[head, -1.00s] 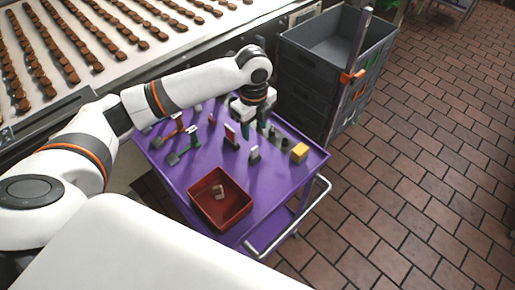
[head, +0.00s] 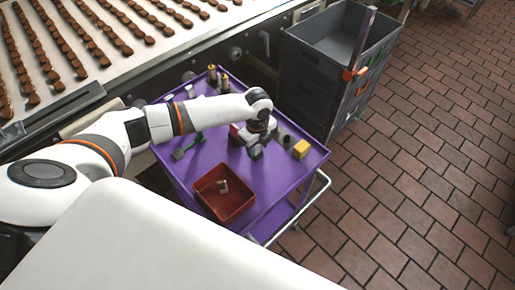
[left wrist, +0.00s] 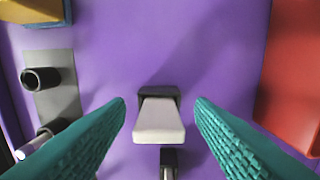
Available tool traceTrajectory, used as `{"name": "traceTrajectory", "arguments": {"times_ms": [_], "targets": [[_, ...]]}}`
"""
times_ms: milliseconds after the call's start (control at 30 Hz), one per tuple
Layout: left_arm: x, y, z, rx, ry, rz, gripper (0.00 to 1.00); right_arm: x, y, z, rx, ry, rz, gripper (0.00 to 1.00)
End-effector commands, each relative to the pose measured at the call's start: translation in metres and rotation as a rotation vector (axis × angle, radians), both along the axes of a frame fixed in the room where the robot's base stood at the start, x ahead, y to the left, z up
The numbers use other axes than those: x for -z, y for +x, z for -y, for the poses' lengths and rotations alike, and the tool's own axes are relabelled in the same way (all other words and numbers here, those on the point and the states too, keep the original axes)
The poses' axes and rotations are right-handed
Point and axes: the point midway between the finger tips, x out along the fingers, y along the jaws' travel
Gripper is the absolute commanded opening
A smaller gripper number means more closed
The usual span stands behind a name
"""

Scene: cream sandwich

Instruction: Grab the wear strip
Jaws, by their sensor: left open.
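A pale block, which I take to be the wear strip (left wrist: 158,122), stands up from a dark holder in the left wrist view. My left gripper (left wrist: 159,108) is open, with a teal ribbed finger on each side of the strip and a visible gap on both sides. In the head view the same gripper (head: 255,152) is low over the purple cart top (head: 215,150), and it hides the strip there. My right gripper is not in view.
A red bin (head: 238,207) with small pale pieces stands at the cart's front. A yellow block (head: 301,149) and black cylinders (left wrist: 40,78) on a grey plate are near the gripper. Grey crates (head: 320,75) stand behind.

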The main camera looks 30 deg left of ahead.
Motion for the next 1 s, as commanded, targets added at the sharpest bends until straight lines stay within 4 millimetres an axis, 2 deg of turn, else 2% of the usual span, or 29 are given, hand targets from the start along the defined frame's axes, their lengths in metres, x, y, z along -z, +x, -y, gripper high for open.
{"name": "traceTrajectory", "arguments": {"times_ms": [133,167,433,667,767,867,1000], "targets": [[0.0,0.0,0.0,0.0,0.0,0.0,0.49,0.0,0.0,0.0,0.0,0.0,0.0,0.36],[0.0,0.0,0.0,0.0,0.0,0.001,0.46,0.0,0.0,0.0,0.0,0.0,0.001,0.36],[0.0,0.0,0.0,0.0,-0.001,0.001,0.02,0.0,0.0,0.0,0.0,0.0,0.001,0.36],[-0.001,0.0,0.0,0.0,-0.001,0.001,0.02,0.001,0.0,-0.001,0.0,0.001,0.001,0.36],[-0.007,0.001,0.001,0.0,-0.003,0.004,0.02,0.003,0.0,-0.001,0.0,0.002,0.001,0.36],[-0.022,0.002,0.001,0.002,-0.003,0.005,0.02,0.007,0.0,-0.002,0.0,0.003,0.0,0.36],[-0.051,0.002,0.001,0.002,-0.002,0.007,0.02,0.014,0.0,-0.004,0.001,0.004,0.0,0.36]]}}
